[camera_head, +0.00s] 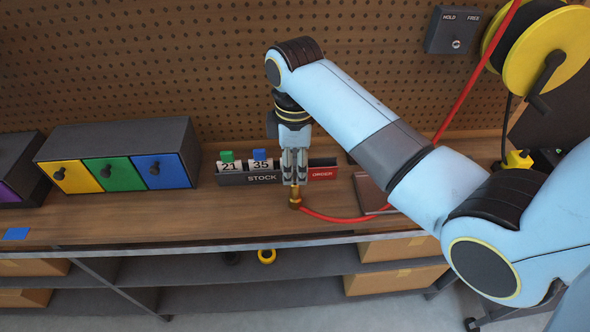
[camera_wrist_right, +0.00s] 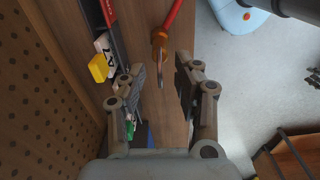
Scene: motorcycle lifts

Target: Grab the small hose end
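The small hose end is a brass-coloured fitting (camera_head: 295,199) on a red hose (camera_head: 345,218), at the workbench by the stock rack. My right gripper (camera_head: 294,183) points down just above it. In the right wrist view the fitting (camera_wrist_right: 159,45) shows in line with the gap between the fingers of my right gripper (camera_wrist_right: 161,72), which are apart. I see no finger closed on the fitting; exact depth and contact are hard to tell. My left gripper is in neither view.
A stock/order rack (camera_head: 233,179) with number cards stands just left of the gripper. A drawer cabinet (camera_head: 118,142) is further left. A yellow hose reel (camera_head: 547,62) and a hold/free switch box (camera_head: 440,43) are at upper right. Bare bench (camera_head: 150,215) lies at left.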

